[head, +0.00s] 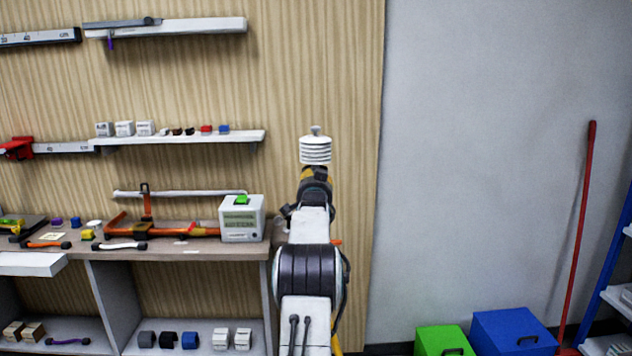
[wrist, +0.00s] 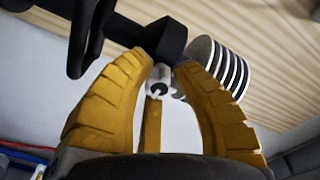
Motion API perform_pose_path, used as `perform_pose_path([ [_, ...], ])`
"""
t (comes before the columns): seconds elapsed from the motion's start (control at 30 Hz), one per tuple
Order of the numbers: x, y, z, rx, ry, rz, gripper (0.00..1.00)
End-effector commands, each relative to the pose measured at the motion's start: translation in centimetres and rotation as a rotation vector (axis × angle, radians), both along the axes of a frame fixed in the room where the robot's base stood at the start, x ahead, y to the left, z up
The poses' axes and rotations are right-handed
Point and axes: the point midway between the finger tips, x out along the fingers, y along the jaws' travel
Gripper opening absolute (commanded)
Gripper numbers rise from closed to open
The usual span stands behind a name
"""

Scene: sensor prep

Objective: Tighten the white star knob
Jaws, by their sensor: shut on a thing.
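The white star knob (wrist: 157,80), with a dark centre, sits between the yellow fingertips of my gripper (wrist: 168,72) in the wrist view. My gripper is shut on it. A black bracket (wrist: 160,38) with a black bar lies just beyond the knob. A stack of white discs (wrist: 220,66) stands right beside it. In the head view the white ribbed stack (head: 315,150) shows just above my gripper (head: 316,172), against the wooden panel. There the knob is hidden by my arm and gripper.
A workbench (head: 185,250) at left carries tools and a white box (head: 241,218) with a green top piece. Wall shelves (head: 180,137) hang above. A green box (head: 443,341), a blue box (head: 510,333) and a red pole (head: 578,230) stand at right. The grey wall is bare.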

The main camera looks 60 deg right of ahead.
Motion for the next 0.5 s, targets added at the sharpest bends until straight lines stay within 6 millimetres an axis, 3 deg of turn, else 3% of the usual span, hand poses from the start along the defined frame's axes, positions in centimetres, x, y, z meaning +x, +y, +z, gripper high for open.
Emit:
perform_pose_path([
  [0.5,0.2,0.11,0.05,0.066,-0.108,0.003,0.0],
])
